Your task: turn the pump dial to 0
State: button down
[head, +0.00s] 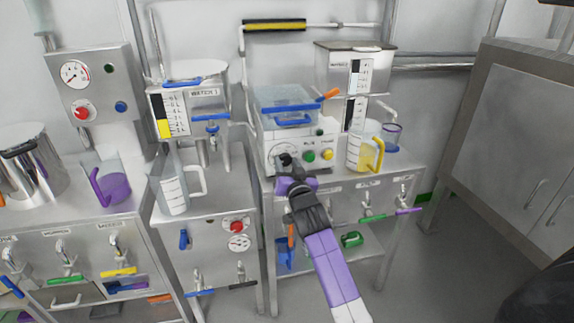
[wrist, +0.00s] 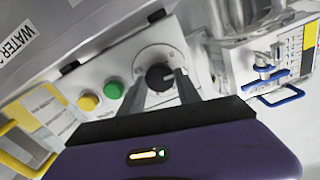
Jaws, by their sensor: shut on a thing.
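The pump (head: 318,140) is a pale box on the steel bench in the head view. Its dial is a dark round knob (wrist: 159,74) on a white scale plate (wrist: 151,56) in the wrist view. My gripper (head: 285,161) is at the left of the pump's front, covering most of the dial in the head view. In the wrist view my gripper's two fingers (wrist: 162,88) reach either side of the knob and are shut on it. Some scale marks show around the knob, but the numbers are too small to read, and its setting cannot be told.
A green button (head: 309,156) and a yellow button (head: 327,154) sit right of the dial. A clear tray with a blue rim (head: 290,105) is on top of the pump. A yellow-handled jug (head: 363,152) stands to the right, and a clear jug (head: 174,189) to the left.

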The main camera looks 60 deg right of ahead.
jog(key=n+p, duration=0.2)
jog(key=n, duration=0.2)
jog(key=shift+r, duration=0.1)
jog(key=shift+n+p, duration=0.95)
jog(key=shift+n, duration=1.05)
jog(key=c, duration=0.9)
grip_release()
jog(key=shift+o, duration=0.2)
